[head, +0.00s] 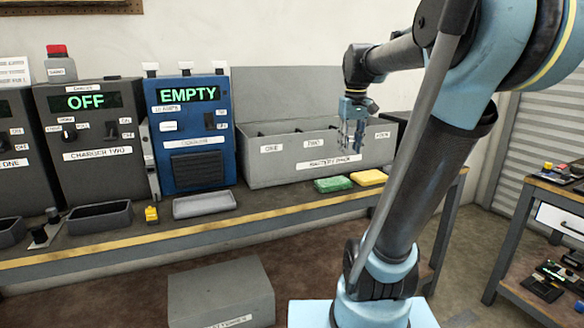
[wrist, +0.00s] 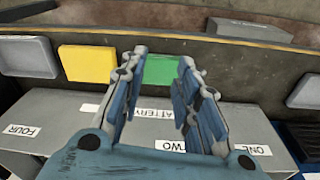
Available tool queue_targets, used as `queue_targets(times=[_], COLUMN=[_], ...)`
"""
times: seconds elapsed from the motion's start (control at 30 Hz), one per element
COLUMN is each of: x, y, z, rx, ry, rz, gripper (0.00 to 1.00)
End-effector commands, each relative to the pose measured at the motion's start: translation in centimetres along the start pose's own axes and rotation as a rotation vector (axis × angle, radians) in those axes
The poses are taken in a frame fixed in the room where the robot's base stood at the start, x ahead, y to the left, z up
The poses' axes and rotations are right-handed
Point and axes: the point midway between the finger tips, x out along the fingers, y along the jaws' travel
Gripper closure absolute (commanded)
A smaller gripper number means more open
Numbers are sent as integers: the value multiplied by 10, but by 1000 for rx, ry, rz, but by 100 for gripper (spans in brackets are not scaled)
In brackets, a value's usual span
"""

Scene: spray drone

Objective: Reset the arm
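My arm reaches across the right of the head view, and my gripper (head: 351,150) hangs in front of the grey battery box (head: 270,173). In the wrist view my gripper (wrist: 168,58) has its two blue-grey fingers spread apart, with nothing held between them. The battery box top (wrist: 70,112) lies below the fingers, with labels including ONE, TWO and FOUR. A green block (wrist: 158,72) shows beyond the gap between the fingers. It also lies on the bench in the head view (head: 333,184).
A yellow block (head: 369,177) lies beside the green one on the bench edge. A blue charger reading EMPTY (head: 190,140) and a dark charger reading OFF (head: 92,140) stand left. A grey bin (head: 220,290) sits on the floor. A cart (head: 545,230) stands right.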

Motion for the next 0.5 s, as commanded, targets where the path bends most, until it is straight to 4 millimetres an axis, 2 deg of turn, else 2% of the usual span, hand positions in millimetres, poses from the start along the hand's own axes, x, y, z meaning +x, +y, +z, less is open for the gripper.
queue_targets(times=[0.03, 0.1, 0.27, 0.5], x=[12, 28, 69, 137], y=[-4, -8, -18, -32], z=[16, 37, 81, 144], rx=[13, 32, 76, 140], ry=[6, 15, 38, 72], rz=[1, 3, 7, 11], gripper=[71, 71, 71, 71])
